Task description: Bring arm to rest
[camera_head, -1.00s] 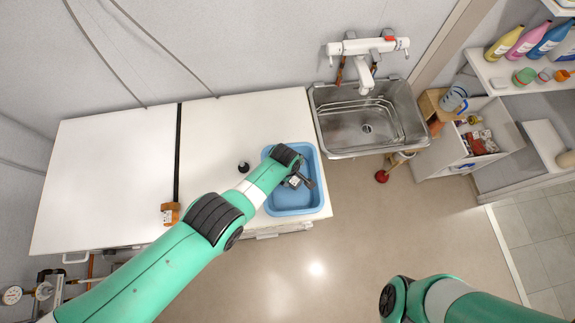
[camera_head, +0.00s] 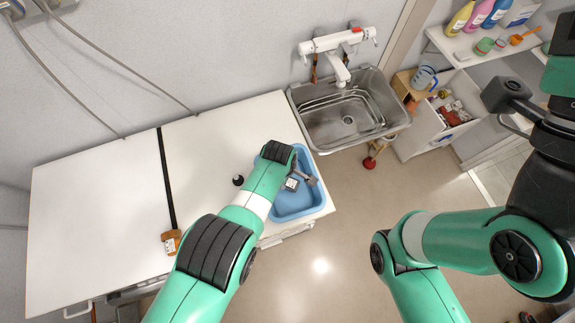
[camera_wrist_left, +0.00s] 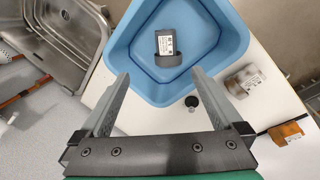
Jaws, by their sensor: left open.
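My left gripper (camera_head: 304,179) is over the blue basin (camera_head: 303,206) in the head view. In the left wrist view, its two fingers (camera_wrist_left: 158,74) are spread apart with nothing between them. The basin (camera_wrist_left: 119,48) lies beyond the fingertips, and a dark block with a white label (camera_wrist_left: 166,44) is inside it. My left arm reaches in from the bottom and hides part of the counter. My right arm is folded up at the right of the head view. Its gripper cannot be made out.
The white counter (camera_head: 95,220) holds a small black knob (camera_head: 238,180) and an orange-brown block (camera_head: 171,241). Shelves with bottles (camera_head: 480,14) are at the far right. Open floor lies in front.

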